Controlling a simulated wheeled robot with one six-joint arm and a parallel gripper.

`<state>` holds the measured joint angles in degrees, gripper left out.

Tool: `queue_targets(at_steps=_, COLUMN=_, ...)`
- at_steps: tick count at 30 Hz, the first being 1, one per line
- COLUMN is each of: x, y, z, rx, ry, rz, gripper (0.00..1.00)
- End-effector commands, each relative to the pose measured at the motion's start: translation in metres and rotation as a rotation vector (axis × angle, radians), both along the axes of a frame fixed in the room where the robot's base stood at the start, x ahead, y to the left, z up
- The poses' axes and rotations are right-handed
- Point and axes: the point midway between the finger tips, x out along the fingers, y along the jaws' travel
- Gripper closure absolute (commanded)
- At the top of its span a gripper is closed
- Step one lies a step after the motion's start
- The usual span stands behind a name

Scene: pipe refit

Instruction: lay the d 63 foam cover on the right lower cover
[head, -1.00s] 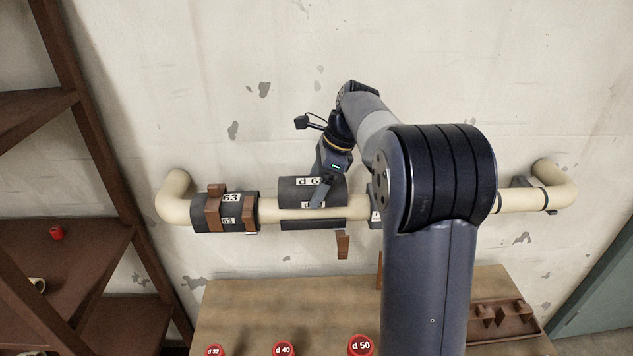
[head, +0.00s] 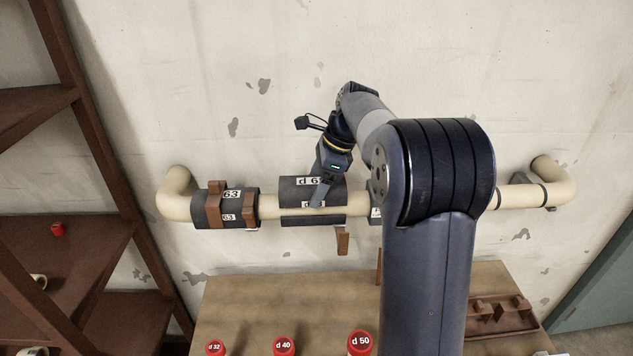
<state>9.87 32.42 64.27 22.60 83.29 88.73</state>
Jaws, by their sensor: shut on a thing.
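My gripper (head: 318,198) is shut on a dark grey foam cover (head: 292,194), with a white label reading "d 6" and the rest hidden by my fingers. The cover lies along the upper side of the cream pipe, at its middle. A dark lower cover (head: 312,222) sits under the pipe directly below it. A strip of pipe shows between the two, and I cannot tell if they touch anywhere. Another dark piece with a white label (head: 375,213) shows just right of it, mostly hidden by my arm.
Left on the pipe (head: 270,207), a closed cover marked 63 (head: 230,207) carries two brown clips. A brown clip (head: 343,241) hangs below the pipe. Red-capped bottles and a brown tray (head: 505,315) stand on the bench (head: 300,300). A brown shelf is at left.

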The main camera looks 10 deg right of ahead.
Motion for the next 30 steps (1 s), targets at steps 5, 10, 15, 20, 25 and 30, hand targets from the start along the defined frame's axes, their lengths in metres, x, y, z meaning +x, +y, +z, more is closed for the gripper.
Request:
queue_targets(at_steps=5, x=0.0001, y=0.0000, z=0.0002, rx=0.000, ry=-0.001, rz=0.000, gripper=0.52)
queue_targets(at_steps=10, x=0.0001, y=0.0000, z=-0.0008, rx=0.000, ry=-0.001, rz=0.000, gripper=0.52)
queue_targets(at_steps=15, x=0.0004, y=-0.0001, z=-0.0047, rx=0.000, ry=-0.001, rz=0.000, gripper=0.52)
queue_targets(at_steps=20, x=0.0002, y=-0.0001, z=-0.0088, rx=0.000, ry=0.000, rz=0.001, gripper=0.52)
queue_targets(at_steps=25, x=0.0002, y=0.0000, z=-0.0097, rx=0.000, ry=-0.001, rz=0.001, gripper=0.52)
queue_targets(at_steps=30, x=0.0002, y=0.0000, z=-0.0097, rx=0.000, ry=-0.001, rz=0.001, gripper=0.52)
